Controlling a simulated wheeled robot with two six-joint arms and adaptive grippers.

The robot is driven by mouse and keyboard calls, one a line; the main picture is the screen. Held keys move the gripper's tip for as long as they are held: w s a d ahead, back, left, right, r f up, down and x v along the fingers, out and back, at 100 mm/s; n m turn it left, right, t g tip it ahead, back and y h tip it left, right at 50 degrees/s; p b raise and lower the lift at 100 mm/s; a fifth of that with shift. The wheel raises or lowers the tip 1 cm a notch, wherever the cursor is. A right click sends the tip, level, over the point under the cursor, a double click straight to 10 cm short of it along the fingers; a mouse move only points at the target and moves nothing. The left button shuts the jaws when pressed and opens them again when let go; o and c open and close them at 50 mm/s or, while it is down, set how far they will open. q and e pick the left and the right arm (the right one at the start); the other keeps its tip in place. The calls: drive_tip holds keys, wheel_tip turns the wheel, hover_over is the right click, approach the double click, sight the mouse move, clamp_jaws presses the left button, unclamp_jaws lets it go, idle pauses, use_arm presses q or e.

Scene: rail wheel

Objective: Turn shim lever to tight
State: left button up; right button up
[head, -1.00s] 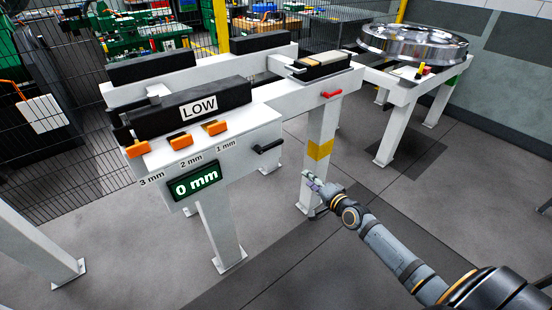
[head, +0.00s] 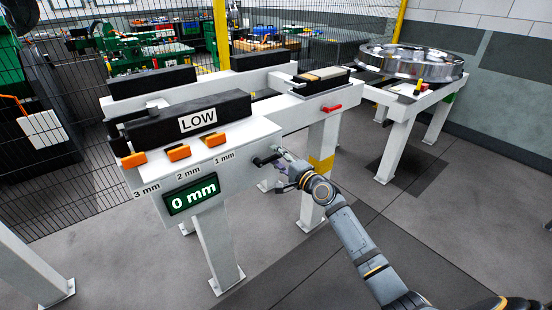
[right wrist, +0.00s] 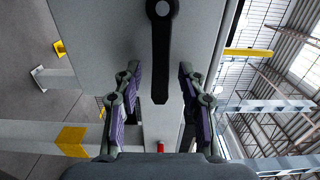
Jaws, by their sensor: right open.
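The black shim lever (head: 266,160) sits on the right end of the white shim box (head: 240,172). In the right wrist view the lever (right wrist: 161,55) runs from a round pivot at the top down to a free end between my fingers. My right gripper (head: 284,166) is open at the lever's free end in the head view. In the right wrist view its two fingers (right wrist: 158,72) stand on either side of the lever, with gaps on both sides. I cannot tell whether they reach around it in depth. My left gripper is not in view.
A green display (head: 192,194) reads "0 mm". Orange shim tabs (head: 178,153) lie along the box's top, below a black block marked LOW (head: 190,118). A red lever (head: 331,108) is on the rail behind. A metal wheel (head: 412,64) rests at the right.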

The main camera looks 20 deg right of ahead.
drive_tip(key=shift+w+a, duration=0.1)
drive_tip(key=shift+w, duration=0.15)
clamp_jaws()
idle(0.3)
